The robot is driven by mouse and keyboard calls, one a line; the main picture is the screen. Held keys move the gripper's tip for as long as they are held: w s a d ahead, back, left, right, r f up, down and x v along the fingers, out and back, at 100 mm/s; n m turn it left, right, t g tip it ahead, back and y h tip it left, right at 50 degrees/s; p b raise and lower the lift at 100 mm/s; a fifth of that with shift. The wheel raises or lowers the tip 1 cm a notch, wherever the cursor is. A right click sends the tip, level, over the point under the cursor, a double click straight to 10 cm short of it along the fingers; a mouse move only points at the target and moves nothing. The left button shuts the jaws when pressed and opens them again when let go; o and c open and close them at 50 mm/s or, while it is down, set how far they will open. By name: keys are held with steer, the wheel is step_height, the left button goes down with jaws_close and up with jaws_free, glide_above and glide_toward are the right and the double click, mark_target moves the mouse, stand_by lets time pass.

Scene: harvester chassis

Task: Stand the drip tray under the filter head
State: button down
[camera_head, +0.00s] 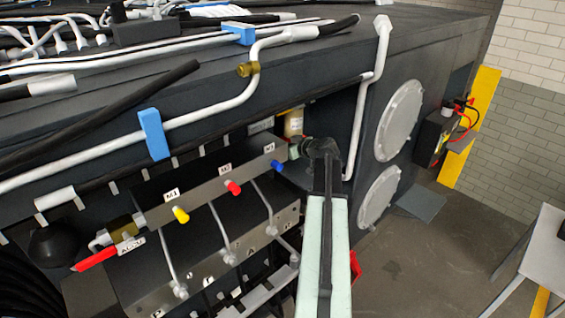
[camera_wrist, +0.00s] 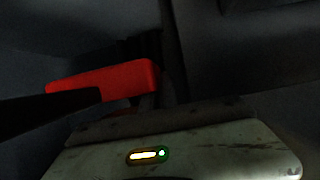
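My arm (camera_head: 325,225) reaches from the bottom into the dark recess of the chassis, and its far end is hidden there. A pale amber cylinder (camera_head: 293,122) shows in the recess just above that end; it may belong to the filter head. I cannot identify the drip tray for sure. In the wrist view a red bar (camera_wrist: 110,80) lies across the left half, with a black bar (camera_wrist: 40,112) in front of its lower left. I cannot tell whether either is part of my gripper. The fingertips and any hold are unclear.
A valve block with yellow, red and blue knobs (camera_head: 233,187) stands left of my arm. A pipe (camera_head: 362,125) runs down the recess's right side, beside round covers (camera_head: 399,120). A red thing (camera_head: 355,267) shows partly behind my arm. A flat grey plate (camera_head: 421,204) lies low at right.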

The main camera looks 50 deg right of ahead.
step_height(320, 180, down, 3)
steer(key=shift+s+f+b, duration=0.15)
steer(key=shift+b, duration=1.05)
step_height(320, 180, down, 4)
steer(key=b, duration=0.4)
steer(key=shift+f, duration=0.1)
steer(key=shift+w+r, duration=0.2)
steer(key=shift+r, duration=0.05)
steer(key=shift+f, duration=0.15)
steer(key=c, duration=1.6)
jaws_free()
steer(key=shift+c, duration=0.2)
